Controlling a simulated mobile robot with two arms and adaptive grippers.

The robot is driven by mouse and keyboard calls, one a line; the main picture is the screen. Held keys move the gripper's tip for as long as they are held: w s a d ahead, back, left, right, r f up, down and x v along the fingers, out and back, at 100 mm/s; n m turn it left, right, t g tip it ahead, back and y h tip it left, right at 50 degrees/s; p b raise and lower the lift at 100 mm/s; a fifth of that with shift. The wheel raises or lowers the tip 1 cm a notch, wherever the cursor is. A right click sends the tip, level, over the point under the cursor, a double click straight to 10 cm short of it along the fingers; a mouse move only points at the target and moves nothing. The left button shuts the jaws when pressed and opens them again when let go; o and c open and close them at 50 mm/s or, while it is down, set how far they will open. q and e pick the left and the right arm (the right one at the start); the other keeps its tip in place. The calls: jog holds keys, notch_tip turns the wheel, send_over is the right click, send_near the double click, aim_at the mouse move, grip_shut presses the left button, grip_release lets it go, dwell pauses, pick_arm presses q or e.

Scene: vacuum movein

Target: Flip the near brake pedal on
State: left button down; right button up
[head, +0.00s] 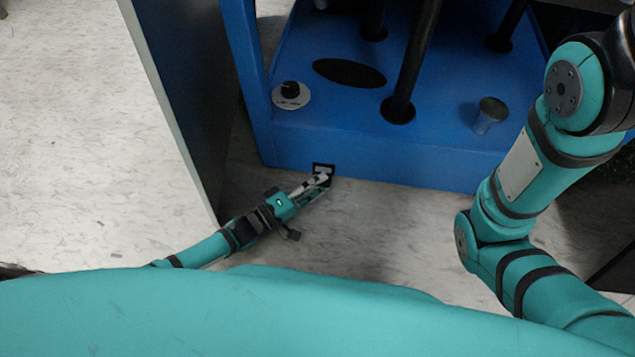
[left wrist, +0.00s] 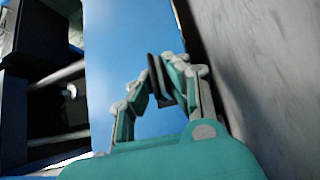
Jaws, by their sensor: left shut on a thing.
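The near brake pedal (head: 324,168) is a small dark tab low on the front face of the blue machine (head: 385,150). My left gripper (head: 317,182) reaches it from the lower left in the head view. In the left wrist view the left gripper's fingers (left wrist: 164,78) are closed on the dark pedal (left wrist: 153,70), in front of the blue face. The fingers partly cover the pedal, and I cannot tell its exact tilt. My right arm shows at the right of the head view, but its gripper is out of view.
A tall dark panel with a pale edge (head: 185,90) stands left of the machine, close to my left arm. The machine carries black posts (head: 415,60), a knob dial (head: 291,95) and a metal cap (head: 491,112). Bare pale floor (head: 80,130) lies at the left.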

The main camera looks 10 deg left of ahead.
pick_arm(q)
jog(key=shift+r, duration=0.25)
jog(key=c, duration=1.5)
grip_release()
jog(key=shift+f, duration=0.1)
jog(key=shift+s+a+f, duration=0.1)
jog(key=shift+s+a, duration=0.15)
jog(key=v, duration=1.1)
jog(key=shift+a, duration=0.1)
jog(key=shift+o, duration=0.2)
